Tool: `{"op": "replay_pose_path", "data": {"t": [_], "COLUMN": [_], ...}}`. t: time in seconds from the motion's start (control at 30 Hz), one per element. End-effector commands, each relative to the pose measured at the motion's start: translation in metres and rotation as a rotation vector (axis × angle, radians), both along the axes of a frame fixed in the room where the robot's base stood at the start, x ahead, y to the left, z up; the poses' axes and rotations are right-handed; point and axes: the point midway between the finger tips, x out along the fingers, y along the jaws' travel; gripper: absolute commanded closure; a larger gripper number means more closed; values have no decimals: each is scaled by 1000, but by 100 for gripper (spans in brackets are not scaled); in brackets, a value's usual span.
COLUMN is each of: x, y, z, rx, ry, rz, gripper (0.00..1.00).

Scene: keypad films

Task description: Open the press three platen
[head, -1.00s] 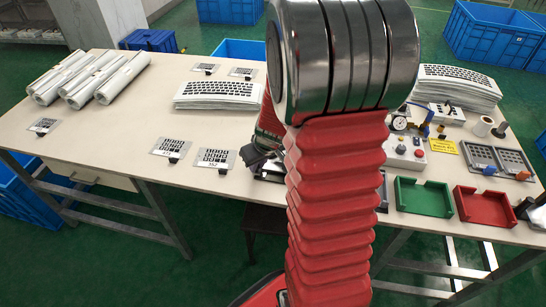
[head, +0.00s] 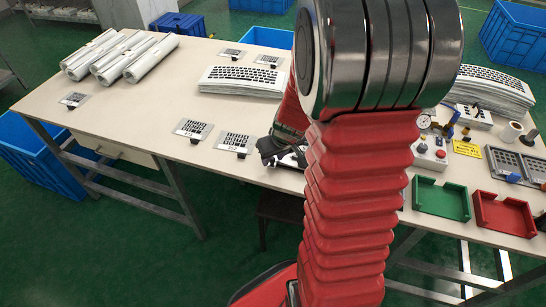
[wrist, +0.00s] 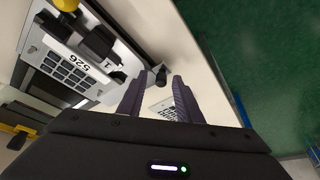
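My gripper (wrist: 159,80) is in the wrist view with its two dark fingers apart and nothing between them; a small keypad plate lies on the table beyond. In the head view my gripper (head: 280,150) is a dark shape at the table's front edge, partly covered by my arm. A metal device (wrist: 75,60) with a keypad panel, a black handle block (wrist: 98,42) and the labels "526" and "1" is left of the fingers in the wrist view, apart from them. I cannot tell any press as number three; my arm hides the table's middle in the head view.
Green tray (head: 441,200) and red tray (head: 505,213) lie right of my arm, near a button box (head: 430,153). Film sheets (head: 243,80), white rolls (head: 120,55) and several keypad plates are on the left. Bare tabletop (head: 130,110) lies between them.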

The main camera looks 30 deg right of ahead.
Motion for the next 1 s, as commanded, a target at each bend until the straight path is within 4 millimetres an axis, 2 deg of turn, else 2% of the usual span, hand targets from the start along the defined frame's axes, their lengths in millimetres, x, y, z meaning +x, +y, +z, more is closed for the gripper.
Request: {"op": "replay_pose_path", "data": {"t": [0.37, 1.0], "x": [-3, -29], "y": [0, 4], "z": [8, 71], "rx": [1, -2], "ry": [-1, -3], "rz": [0, 1], "gripper": [68, 68]}}
